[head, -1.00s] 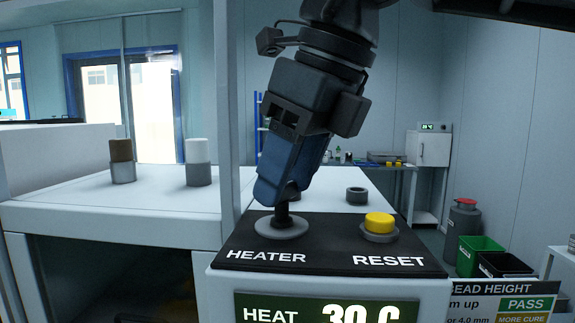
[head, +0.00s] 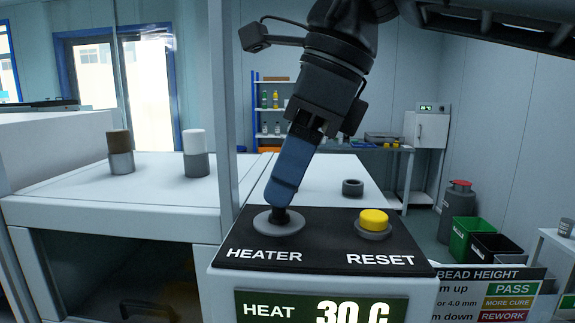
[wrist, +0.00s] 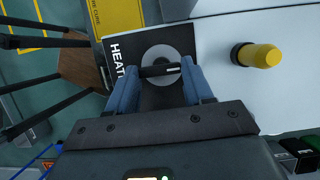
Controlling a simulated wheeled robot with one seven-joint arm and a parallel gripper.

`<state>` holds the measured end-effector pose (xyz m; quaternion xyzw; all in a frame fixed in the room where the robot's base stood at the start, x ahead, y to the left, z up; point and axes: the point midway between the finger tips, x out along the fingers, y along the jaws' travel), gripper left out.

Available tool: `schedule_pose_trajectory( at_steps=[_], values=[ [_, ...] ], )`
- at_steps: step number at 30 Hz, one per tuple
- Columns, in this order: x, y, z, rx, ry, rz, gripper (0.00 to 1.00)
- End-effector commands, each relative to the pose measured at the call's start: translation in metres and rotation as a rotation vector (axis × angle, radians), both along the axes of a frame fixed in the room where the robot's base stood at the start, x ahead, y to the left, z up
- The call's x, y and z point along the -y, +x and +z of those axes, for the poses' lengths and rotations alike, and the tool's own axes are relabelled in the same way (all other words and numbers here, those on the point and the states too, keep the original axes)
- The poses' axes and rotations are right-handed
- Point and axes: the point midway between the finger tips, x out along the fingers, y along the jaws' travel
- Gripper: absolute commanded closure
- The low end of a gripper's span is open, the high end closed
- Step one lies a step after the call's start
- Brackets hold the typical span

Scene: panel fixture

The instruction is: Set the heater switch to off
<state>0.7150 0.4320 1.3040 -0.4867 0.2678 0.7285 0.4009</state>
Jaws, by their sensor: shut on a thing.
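The heater switch (head: 279,219) is a short dark lever on a round grey disc, above the HEATER label on the black panel top. My gripper (head: 283,199) comes down on it from above, tilted, with its blue fingers around the lever. In the wrist view the lever (wrist: 160,71) lies between the two blue fingers (wrist: 160,80), and the grey disc shows behind it. My gripper is shut on the lever. The fingers hide most of the lever in the head view, so its exact setting is hard to tell. The green display (head: 322,308) reads HEAT 30 C.
A yellow RESET button (head: 373,219) stands on the same panel, right of the switch. A dark ring (head: 352,188) lies on the white surface behind. Two capped cylinders (head: 120,153) (head: 195,153) stand on the white bench at left. A pale post (head: 227,120) rises close left of my gripper.

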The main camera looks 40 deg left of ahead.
Motion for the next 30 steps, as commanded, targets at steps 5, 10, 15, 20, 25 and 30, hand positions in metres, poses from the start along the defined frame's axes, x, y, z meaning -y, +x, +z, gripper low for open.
schedule_pose_trajectory(
  at_steps=[5, 10, 15, 20, 25, 30],
  values=[
    [0.000, 0.001, 0.000, 0.001, 0.001, 0.001, 0.79],
    [0.000, 0.001, 0.000, 0.001, 0.001, 0.001, 0.46],
    [0.000, 0.000, 0.000, 0.001, 0.001, 0.001, 0.30],
    [0.000, 0.000, 0.000, 0.000, 0.000, 0.001, 0.23],
    [0.001, 0.001, 0.001, 0.001, 0.000, 0.000, 0.23],
    [0.006, 0.005, 0.017, 0.002, 0.001, -0.002, 0.23]
  ],
)
